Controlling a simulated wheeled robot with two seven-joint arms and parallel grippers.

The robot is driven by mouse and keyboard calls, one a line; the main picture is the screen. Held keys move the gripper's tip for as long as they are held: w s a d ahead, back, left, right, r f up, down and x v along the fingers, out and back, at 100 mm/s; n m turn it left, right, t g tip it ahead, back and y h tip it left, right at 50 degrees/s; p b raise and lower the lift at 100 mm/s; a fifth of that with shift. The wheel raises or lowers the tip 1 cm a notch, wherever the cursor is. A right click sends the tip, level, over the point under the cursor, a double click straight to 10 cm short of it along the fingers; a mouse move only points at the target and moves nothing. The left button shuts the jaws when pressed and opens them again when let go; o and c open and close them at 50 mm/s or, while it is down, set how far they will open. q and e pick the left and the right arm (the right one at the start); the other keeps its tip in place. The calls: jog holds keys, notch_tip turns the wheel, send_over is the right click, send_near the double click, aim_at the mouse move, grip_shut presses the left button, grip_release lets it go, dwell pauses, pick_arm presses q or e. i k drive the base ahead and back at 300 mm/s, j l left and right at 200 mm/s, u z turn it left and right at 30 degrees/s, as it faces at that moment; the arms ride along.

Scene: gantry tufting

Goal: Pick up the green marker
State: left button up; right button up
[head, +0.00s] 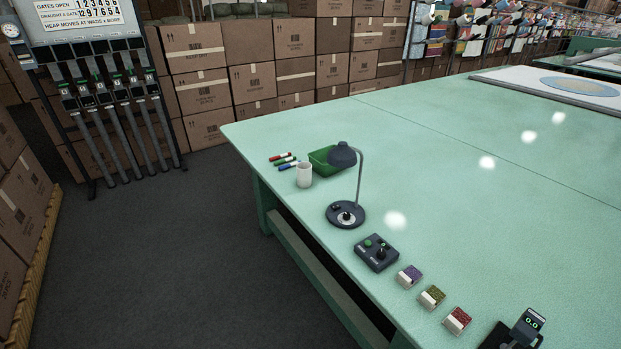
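The green marker (286,161) lies on the near left corner area of the pale green table (455,190) in the head view. It is between a red marker (280,155) and a blue marker (289,166), roughly parallel to them. Neither of my grippers is in view.
A desk lamp (346,214), a joystick box (376,252), several small sample boxes (432,297) and a small dark device with a face (528,325) line the table's edge. Cardboard boxes (203,91) are stacked behind. The dark floor (165,260) left of the table is clear.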

aim_at(278, 163)
jog(key=i+j+u, duration=0.15)
jog(key=i, duration=0.25)
jog(key=i+j+u, duration=0.1)
jog(key=i, duration=0.3)
jog(key=j+z, duration=0.1)
jog(key=z, duration=0.5)
jog(key=j+z, duration=0.85)
jog(key=j, duration=0.15)
jog(key=j+z, duration=0.45)
